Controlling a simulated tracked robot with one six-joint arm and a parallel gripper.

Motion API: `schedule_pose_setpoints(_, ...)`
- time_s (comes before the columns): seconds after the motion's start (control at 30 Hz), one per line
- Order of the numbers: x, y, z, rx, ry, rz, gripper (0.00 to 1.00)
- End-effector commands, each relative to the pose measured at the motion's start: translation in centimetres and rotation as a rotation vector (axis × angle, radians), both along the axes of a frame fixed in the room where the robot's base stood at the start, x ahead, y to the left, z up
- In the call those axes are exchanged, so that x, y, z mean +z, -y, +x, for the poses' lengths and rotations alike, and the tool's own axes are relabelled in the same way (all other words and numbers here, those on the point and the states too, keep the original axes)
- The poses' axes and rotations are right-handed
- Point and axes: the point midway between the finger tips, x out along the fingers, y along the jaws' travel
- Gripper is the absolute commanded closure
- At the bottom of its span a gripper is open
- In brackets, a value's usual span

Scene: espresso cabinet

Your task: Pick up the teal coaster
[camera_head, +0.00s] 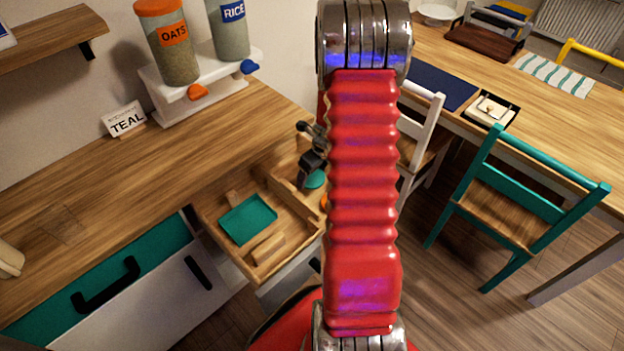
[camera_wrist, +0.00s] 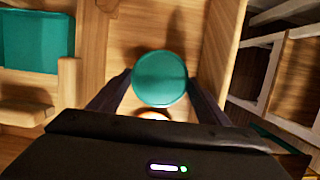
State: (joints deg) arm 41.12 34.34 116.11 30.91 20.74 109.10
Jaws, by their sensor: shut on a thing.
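The teal coaster (camera_wrist: 160,78) is a round flat disc between the two fingers of my gripper (camera_wrist: 158,90) in the wrist view. The fingers are shut on its left and right edges. In the head view the coaster (camera_head: 316,179) shows partly beside my red arm, just below my dark gripper (camera_head: 309,174). It is over the right part of an open wooden drawer (camera_head: 238,268). I cannot tell whether it touches the drawer floor. An orange-rimmed round thing (camera_wrist: 153,116) shows partly below the coaster in the wrist view.
A teal square tray (camera_head: 248,219) lies in the drawer's left part, behind a wooden divider. A TEAL card (camera_head: 125,119) and a white shelf with OATS (camera_head: 168,45) and RICE (camera_head: 230,30) jars stand on the counter. A teal chair (camera_head: 510,200) stands right.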

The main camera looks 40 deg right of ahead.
Motion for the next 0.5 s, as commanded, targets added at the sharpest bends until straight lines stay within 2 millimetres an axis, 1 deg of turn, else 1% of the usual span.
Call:
schedule_pose_setpoints(0.03, 0.9, 0.1, 0.1, 0.001, 0.002, -0.003, 0.54)
schedule_pose_setpoints(0.27, 5.4, 0.1, 0.1, 0.001, 0.004, -0.003, 0.54)
schedule_pose_setpoints(0.5, 10.6, 0.1, 0.1, 0.001, 0.004, -0.004, 0.54)
